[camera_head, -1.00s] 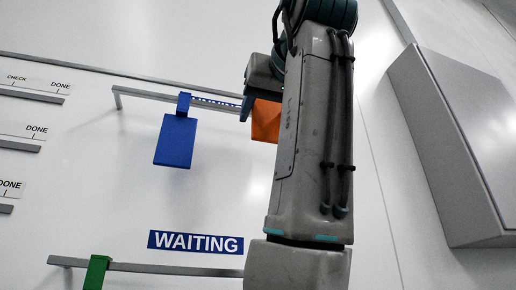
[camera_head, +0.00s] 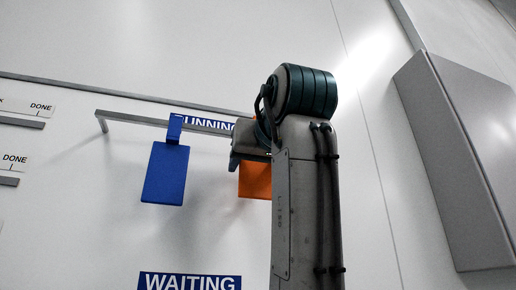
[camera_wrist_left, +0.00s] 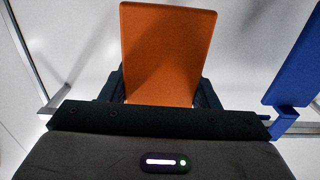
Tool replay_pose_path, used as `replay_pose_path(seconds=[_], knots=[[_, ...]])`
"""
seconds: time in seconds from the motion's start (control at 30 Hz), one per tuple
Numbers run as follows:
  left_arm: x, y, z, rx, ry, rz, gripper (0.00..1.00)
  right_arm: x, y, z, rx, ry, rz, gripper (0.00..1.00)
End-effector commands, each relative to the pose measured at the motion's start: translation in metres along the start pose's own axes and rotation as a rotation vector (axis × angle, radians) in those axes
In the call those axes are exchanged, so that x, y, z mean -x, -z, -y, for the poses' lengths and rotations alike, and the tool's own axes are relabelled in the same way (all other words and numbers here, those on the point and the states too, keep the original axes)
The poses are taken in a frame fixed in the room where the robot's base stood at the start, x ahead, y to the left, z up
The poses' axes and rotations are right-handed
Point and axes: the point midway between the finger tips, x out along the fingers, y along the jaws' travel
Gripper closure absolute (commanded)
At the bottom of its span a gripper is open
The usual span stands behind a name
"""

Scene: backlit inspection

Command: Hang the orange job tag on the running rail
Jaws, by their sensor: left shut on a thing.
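The orange job tag (camera_head: 255,180) is in my left gripper (camera_head: 246,160), beside the blue tag in the head view. In the left wrist view the orange tag (camera_wrist_left: 167,50) stands between the two dark fingers of my left gripper (camera_wrist_left: 160,92), which are shut on it. The running rail (camera_head: 135,118) is a grey bar under the RUNNING label (camera_head: 205,124). Its right part is hidden behind my left gripper and arm. The tag's upper end is hidden in the head view, so I cannot tell whether it touches the rail. My right gripper is not in view.
A blue tag (camera_head: 165,175) hangs on the running rail, left of the orange one; it also shows at the right in the left wrist view (camera_wrist_left: 302,65). A WAITING label (camera_head: 190,282) is below. A grey box (camera_head: 455,160) stands out from the wall at the right.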

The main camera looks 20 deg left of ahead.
Motion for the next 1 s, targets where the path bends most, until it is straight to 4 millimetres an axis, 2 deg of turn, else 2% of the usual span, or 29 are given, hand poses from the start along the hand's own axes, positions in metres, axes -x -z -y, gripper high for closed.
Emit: replay_pose_path(seconds=[0.03, 0.27, 0.3, 0.4, 0.87, 0.9, 1.0], knots=[[-0.004, 0.004, 0.0, 0.0, 0.0, 0.002, 0.66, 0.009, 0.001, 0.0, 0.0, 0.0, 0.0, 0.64], [-0.019, 0.003, 0.0, -0.001, 0.001, 0.0, 0.66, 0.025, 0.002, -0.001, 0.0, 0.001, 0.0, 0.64], [-0.019, -0.004, 0.0, -0.001, 0.0, 0.0, 0.66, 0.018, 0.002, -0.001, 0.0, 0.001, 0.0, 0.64], [-0.018, -0.011, 0.0, -0.001, 0.0, -0.001, 0.66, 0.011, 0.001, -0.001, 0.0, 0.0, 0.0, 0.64], [-0.018, -0.014, 0.0, -0.001, 0.0, 0.0, 0.66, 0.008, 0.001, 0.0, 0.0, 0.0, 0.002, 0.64], [-0.018, -0.014, 0.0, -0.001, 0.0, 0.0, 0.43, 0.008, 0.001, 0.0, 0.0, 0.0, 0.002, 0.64], [-0.018, -0.014, 0.0, -0.001, 0.0, 0.0, 0.23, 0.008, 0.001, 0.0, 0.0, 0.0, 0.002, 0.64]])
